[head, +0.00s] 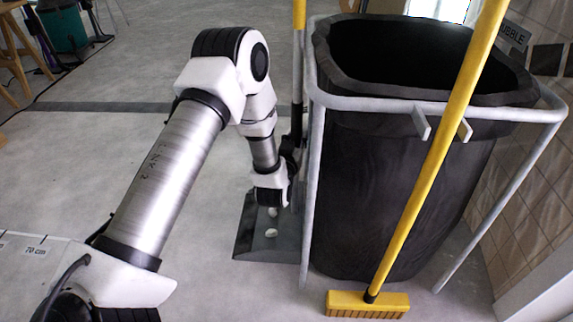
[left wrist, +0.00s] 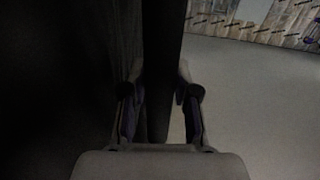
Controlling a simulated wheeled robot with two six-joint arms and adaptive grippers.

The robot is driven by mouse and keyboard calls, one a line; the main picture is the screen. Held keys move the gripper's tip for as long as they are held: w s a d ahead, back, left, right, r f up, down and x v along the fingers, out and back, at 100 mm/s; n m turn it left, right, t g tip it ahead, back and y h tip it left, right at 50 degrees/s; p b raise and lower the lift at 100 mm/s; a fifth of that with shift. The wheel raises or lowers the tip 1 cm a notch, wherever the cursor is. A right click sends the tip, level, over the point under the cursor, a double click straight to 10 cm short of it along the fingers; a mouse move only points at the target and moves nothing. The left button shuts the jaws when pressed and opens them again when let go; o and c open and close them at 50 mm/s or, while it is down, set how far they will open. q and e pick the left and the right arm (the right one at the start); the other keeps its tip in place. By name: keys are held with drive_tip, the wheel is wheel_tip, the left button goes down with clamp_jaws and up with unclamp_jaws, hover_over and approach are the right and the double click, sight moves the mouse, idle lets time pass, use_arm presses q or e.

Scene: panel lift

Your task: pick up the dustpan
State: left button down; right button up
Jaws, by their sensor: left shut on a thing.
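The dustpan (head: 248,240) is a dark grey pan on the floor, left of the rubble bin, with a few small white pieces in it. Its long upright handle (head: 298,70) is black below and yellow at the top. My left gripper (head: 291,158) is shut on the black part of the handle, low down above the pan. In the left wrist view the dark handle (left wrist: 163,50) runs between the two fingers of the left gripper (left wrist: 160,95). My wrist hides part of the pan and the lower handle. My right gripper is not in view.
A black rubble bin (head: 400,190) in a grey tube frame (head: 312,200) stands close right of the handle. A yellow broom (head: 420,185) leans in front of the bin. A tiled wall (head: 545,140) is at the right.

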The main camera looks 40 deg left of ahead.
sight(295, 128)
use_arm(q)
drive_tip(key=shift+r, duration=0.15)
wheel_tip(295, 128, up, 4)
drive_tip(key=p, duration=0.3)
drive_tip(key=shift+f, duration=0.25)
drive_tip(key=s+a+r+p, duration=0.2)
drive_tip(key=s+a+p, duration=0.65)
drive_tip(key=s, duration=0.45)
wheel_tip(295, 128, up, 9)
drive_tip(key=m+p, duration=0.1)
drive_tip(key=p, duration=1)
drive_tip(key=shift+s, duration=0.35)
drive_tip(key=shift+d+r, duration=0.1)
idle(0.3)
